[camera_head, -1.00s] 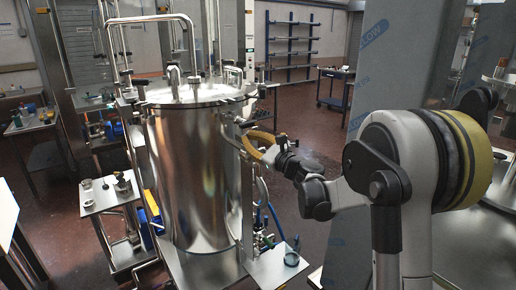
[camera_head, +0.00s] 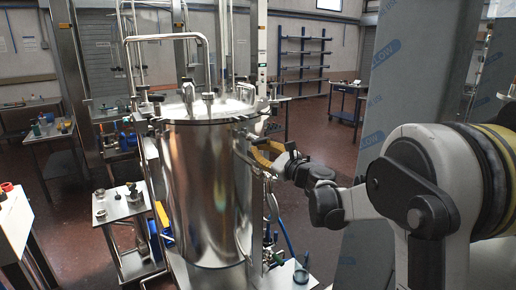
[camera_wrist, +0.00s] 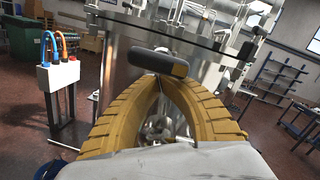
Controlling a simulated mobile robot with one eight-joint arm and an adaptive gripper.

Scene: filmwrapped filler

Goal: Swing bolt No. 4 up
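The steel vessel (camera_head: 208,190) stands upright with its lid (camera_head: 205,109) on top; several swing bolts with dark knobs sit around the rim. My gripper (camera_head: 256,152) is at the vessel's right side, below the lid rim. In the wrist view its yellow ribbed fingers (camera_wrist: 163,82) converge at a black rounded bolt knob (camera_wrist: 158,62) in front of the vessel wall. The fingers look shut around the stem just below this knob, which lies tilted outward from the vessel. The fingertips are partly hidden behind the knob. No bolt number is readable.
A pipe frame (camera_head: 165,37) rises over the vessel's left side. A small side table (camera_head: 118,203) with loose parts is at left. A small shelf with a cup (camera_head: 300,274) is at lower right. A film-wrapped column (camera_head: 385,110) stands close to my arm.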

